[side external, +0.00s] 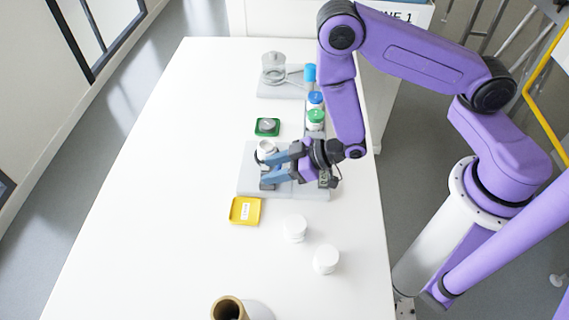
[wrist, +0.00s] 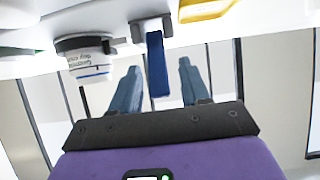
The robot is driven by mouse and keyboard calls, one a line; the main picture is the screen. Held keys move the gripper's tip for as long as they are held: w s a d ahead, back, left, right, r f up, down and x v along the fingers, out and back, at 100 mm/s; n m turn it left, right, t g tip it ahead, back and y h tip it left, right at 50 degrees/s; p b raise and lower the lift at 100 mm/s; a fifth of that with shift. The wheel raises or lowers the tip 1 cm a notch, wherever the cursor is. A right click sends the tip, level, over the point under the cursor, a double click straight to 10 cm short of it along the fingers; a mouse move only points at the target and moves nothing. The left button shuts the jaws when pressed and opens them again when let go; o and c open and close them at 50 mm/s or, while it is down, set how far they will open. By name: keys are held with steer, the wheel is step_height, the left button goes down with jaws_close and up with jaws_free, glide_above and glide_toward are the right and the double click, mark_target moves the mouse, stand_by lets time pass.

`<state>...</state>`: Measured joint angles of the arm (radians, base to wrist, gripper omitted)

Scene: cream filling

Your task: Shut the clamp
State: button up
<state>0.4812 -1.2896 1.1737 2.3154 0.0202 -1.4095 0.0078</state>
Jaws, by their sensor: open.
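The clamp stands on a pale grey base plate (side external: 252,180), mostly hidden behind my gripper (side external: 272,169) in the side view. In the wrist view its blue handle (wrist: 157,65) sticks out from a grey mount (wrist: 152,28). A white jar with printed text (wrist: 90,60) is beside the mount; it shows in the side view as a white open-topped jar (side external: 266,147) on the plate. My gripper is open, its two blue-grey fingers apart, with the handle in the gap between them as seen from the wrist. I cannot tell whether a finger touches it.
A yellow tray (side external: 245,211) lies in front of the plate, and a green tray (side external: 267,127) behind it. Two white jars (side external: 295,228) (side external: 326,259) stand front right. Blue-lidded (side external: 315,98) and green-lidded (side external: 315,117) jars stand behind. The table's left side is clear.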

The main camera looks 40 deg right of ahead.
steer(key=v, duration=1.1)
steer(key=shift+s+d+r, duration=0.15)
steer(key=shift+s+d, duration=0.1)
stand_by(0.4)
steer(key=s+a+r+n+g+h, duration=0.1)
steer(key=s+r+n+g+h, duration=0.1)
steer(key=s+r+g+h, duration=0.35)
steer(key=s+d+r+n+g+h, duration=0.1)
steer(key=s+d+r+g+h, duration=0.1)
steer(key=s+d+r, duration=0.7)
step_height(320, 180, up, 2)
steer(key=shift+s+d+n+g+h, duration=0.3)
steer(key=shift+d+g+h, duration=0.05)
steer(key=shift+d+g, duration=0.1)
